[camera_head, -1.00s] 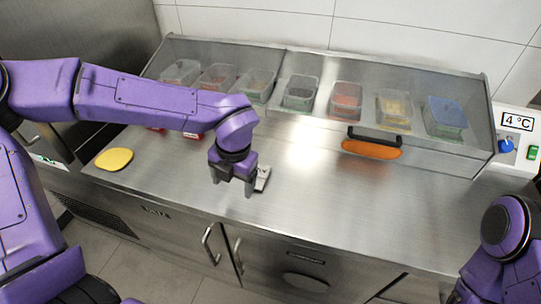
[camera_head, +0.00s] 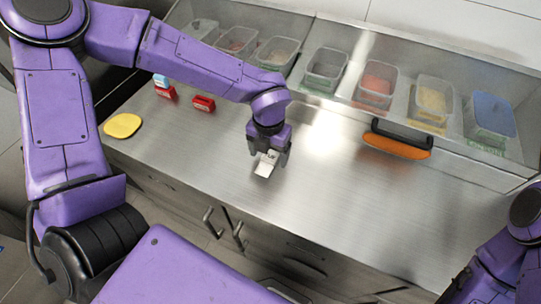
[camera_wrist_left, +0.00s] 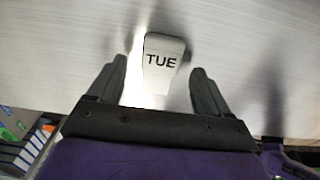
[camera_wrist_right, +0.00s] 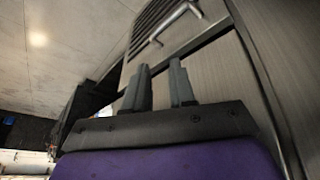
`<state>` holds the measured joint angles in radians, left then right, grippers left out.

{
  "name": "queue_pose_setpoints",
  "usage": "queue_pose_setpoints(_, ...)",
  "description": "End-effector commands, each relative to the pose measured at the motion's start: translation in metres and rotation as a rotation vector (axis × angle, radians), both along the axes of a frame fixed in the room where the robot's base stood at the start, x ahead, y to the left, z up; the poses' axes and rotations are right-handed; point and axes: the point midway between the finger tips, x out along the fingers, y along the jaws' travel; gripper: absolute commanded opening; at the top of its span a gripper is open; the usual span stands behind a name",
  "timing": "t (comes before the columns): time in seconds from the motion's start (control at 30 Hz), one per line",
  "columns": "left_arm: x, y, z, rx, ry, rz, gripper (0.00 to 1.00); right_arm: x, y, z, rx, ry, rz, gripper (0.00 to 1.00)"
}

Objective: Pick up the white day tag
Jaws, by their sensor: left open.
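The white day tag (camera_head: 266,166) lies on the steel counter below my left gripper (camera_head: 269,156). In the left wrist view the tag (camera_wrist_left: 162,61) reads TUE and sits between the two fingers of my left gripper (camera_wrist_left: 158,66). The fingers are spread, with a gap on each side of the tag. I cannot tell how high the fingertips are above the counter. My right gripper (camera_wrist_right: 159,66) is away from the tag, low by the cabinet fronts, with a narrow empty gap between its fingers.
Red blocks (camera_head: 203,103) and a yellow disc (camera_head: 122,125) lie on the counter to the left. An orange oval (camera_head: 396,146) with a dark handle is at the right.

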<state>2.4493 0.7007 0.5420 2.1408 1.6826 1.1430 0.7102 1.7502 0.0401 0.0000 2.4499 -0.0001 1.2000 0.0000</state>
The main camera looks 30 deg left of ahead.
Motion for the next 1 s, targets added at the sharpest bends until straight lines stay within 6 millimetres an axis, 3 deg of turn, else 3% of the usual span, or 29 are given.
queue_pose_setpoints(0.1, 0.0, 0.0, -0.013, 0.0, 0.0, -0.001, 0.79, 0.0, 0.0, 0.002, 0.0, 0.0, 0.0, 0.25)
queue_pose_setpoints(0.33, 0.0, 0.001, -0.016, -0.001, -0.002, 0.0, 0.79, 0.0, 0.0, 0.001, 0.0, 0.0, 0.0, 0.25)
queue_pose_setpoints(0.5, 0.0, 0.001, -0.016, -0.001, -0.002, 0.0, 0.23, 0.0, 0.0, 0.001, 0.0, 0.0, 0.0, 0.25)
queue_pose_setpoints(0.53, 0.0, 0.001, -0.016, -0.001, -0.002, 0.0, 0.19, 0.0, 0.0, 0.001, 0.0, 0.0, 0.0, 0.25)
queue_pose_setpoints(0.83, 0.0, 0.001, -0.014, -0.001, -0.003, 0.001, 0.19, 0.0, 0.0, 0.001, 0.0, 0.0, 0.0, 0.25)
queue_pose_setpoints(1.0, 0.001, 0.0, 0.001, -0.002, -0.005, 0.002, 0.19, 0.0, 0.0, 0.001, 0.0, 0.0, 0.0, 0.25)
